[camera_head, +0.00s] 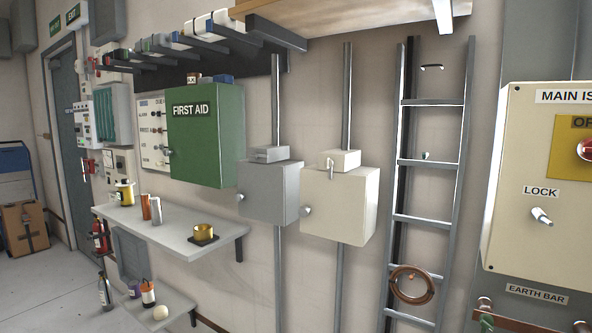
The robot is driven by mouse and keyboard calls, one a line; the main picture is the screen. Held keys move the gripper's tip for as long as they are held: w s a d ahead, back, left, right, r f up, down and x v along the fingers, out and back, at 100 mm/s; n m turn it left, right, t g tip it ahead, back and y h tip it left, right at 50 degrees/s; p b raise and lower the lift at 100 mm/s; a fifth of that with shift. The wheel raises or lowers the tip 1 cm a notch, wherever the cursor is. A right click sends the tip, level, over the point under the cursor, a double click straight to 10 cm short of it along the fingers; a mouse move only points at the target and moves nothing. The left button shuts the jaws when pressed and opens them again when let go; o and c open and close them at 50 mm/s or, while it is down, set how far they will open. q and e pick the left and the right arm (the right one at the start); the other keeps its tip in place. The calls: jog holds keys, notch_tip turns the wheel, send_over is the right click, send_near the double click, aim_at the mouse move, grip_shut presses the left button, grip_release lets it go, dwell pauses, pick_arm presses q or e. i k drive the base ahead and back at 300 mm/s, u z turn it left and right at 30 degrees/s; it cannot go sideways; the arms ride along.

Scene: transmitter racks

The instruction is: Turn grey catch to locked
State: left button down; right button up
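A small light grey catch (541,215) sits under a "LOCK" label (541,191) on a cream panel (515,135) at the right edge. It slants down to the right; I cannot tell whether that is locked. A grey box (271,190) on the wall has a small round knob (240,198) on its left side, and a cream box (345,200) beside it has a similar knob (306,211). I cannot tell for sure which part is the grey catch. Neither of my grippers is in view.
The cream panel also carries a red knob (586,149) on a yellow plate. A ladder (431,163) with a coiled cable (410,285) stands left of it. A green first aid cabinet (205,140) and a shelf (185,242) with cans are at left.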

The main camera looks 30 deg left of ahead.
aim_at(253, 155)
jog(key=z, duration=2.9)
jog(key=k, duration=1.3)
jog(key=u, duration=2.2)
